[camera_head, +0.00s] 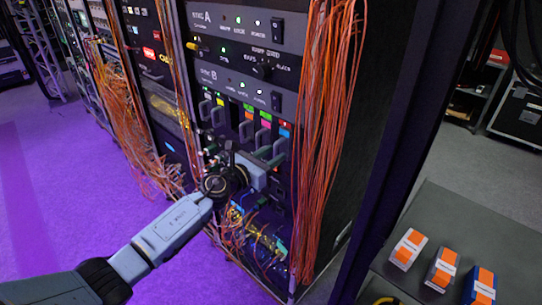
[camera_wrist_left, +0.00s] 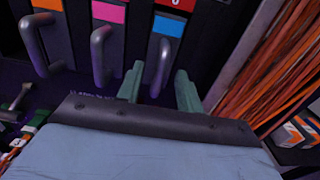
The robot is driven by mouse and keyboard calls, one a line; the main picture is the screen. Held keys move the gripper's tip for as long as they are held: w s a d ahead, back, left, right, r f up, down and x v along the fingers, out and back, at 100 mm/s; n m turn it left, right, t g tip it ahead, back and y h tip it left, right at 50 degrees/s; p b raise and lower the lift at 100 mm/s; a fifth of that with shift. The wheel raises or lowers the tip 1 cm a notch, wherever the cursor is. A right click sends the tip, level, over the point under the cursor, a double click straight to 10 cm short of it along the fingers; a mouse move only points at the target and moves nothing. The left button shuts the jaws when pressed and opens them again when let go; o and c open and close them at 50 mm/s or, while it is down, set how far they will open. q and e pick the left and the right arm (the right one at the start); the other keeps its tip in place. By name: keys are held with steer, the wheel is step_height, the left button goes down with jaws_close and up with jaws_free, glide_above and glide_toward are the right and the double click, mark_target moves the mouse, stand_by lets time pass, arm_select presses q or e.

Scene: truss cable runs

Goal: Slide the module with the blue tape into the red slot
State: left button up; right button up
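The module with the blue tape (camera_wrist_left: 168,27) sits in the rack below a red label (camera_wrist_left: 174,4), at the right end of a row of modules. Its blue tape also shows in the head view (camera_head: 285,133). Its grey handle (camera_wrist_left: 161,66) stands out from its front. My left gripper (camera_wrist_left: 160,88) is open, with one teal finger on each side of the lower part of this handle. A gap shows beside the handle, and I cannot tell whether a finger touches it. In the head view my left gripper (camera_head: 272,157) is at the rack front. My right gripper is not in view.
Modules with pink (camera_wrist_left: 108,13) and orange tape (camera_wrist_left: 47,4) stand left of it, with handles out. Orange cables (camera_head: 330,130) hang close on the right. Loose cables (camera_head: 235,235) lie below. Three orange-marked blocks (camera_head: 442,268) rest on a grey surface at right.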

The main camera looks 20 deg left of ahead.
arm_select(q)
steer(key=shift+f, duration=0.1)
steer(key=v, duration=1.3)
steer(key=s+a+f+n+g+y+b, duration=0.1)
steer(key=s+a+f+n+y, duration=0.15)
steer(key=f+n, duration=0.6)
steer(key=s+a+f+n+g+y, duration=0.1)
steer(key=a+f+n+y, duration=0.3)
steer(key=f, duration=0.8)
steer(key=s+f+n+g, duration=0.4)
steer(key=s+f+n, duration=0.6)
steer(key=f, duration=0.6)
steer(key=s+d+f+n+g, duration=0.3)
steer(key=s+f+n, duration=0.2)
steer(key=s, duration=0.6)
steer(key=s+d+f+n+g+b, duration=0.1)
steer(key=s+d+f+n+g, duration=0.2)
steer(key=s, duration=0.8)
steer(key=s+d+f+n+g, duration=0.3)
steer(key=s+f+n, duration=0.4)
steer(key=s+f, duration=0.3)
steer(key=shift+s+d+n+g+b, duration=0.3)
steer(key=shift+s+n+b, duration=0.1)
steer(key=shift+s, duration=0.55)
steer(key=shift+w+f, duration=0.1)
steer(key=shift+f, duration=0.05)
